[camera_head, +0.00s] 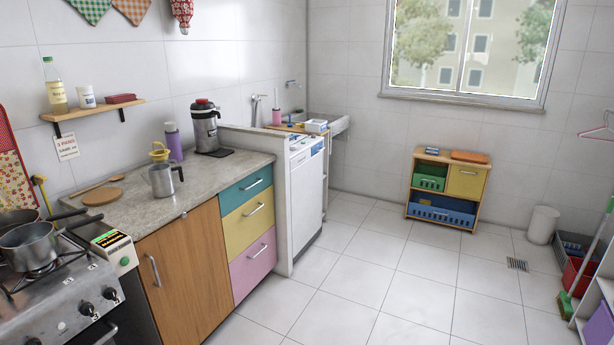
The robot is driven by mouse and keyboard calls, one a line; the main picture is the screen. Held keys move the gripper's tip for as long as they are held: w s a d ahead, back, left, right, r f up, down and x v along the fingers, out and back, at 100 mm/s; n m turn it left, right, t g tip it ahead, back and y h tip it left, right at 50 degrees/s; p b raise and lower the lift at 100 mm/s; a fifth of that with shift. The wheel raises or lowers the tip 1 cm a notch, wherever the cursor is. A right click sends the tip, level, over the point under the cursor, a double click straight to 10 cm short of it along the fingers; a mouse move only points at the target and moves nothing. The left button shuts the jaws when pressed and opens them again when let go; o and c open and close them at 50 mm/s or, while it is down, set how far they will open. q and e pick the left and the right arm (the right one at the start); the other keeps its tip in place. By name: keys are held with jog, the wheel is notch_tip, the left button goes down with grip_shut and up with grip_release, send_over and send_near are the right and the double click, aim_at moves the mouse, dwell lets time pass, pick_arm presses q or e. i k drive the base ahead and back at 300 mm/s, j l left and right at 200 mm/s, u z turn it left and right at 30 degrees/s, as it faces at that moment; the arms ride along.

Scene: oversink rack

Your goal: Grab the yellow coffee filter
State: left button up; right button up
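A small yellow coffee filter (159,153) is on the grey stone counter (228,161) at the left. It stands just behind a metal pitcher (161,181), which hides its lower part. A purple bottle (174,143) stands close to its right. I cannot tell whether the filter touches the pitcher or the bottle. Neither my left nor my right gripper shows in the head view.
A stove (62,303) with a pan (33,246) is at the front left. A wooden spoon and a round board (103,196) lie on the counter. A coffee maker (206,129) stands farther back. The tiled floor (400,286) is clear in the middle.

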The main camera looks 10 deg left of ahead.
aim_at(160, 155)
jog(key=i+u, duration=0.5)
jog(key=i+l+u, duration=0.1)
jog(key=i+u, duration=0.4)
jog(key=i+l+u, duration=0.25)
jog(key=u, duration=0.25)
jog(key=i+l+u, duration=0.5)
jog(key=k, duration=0.05)
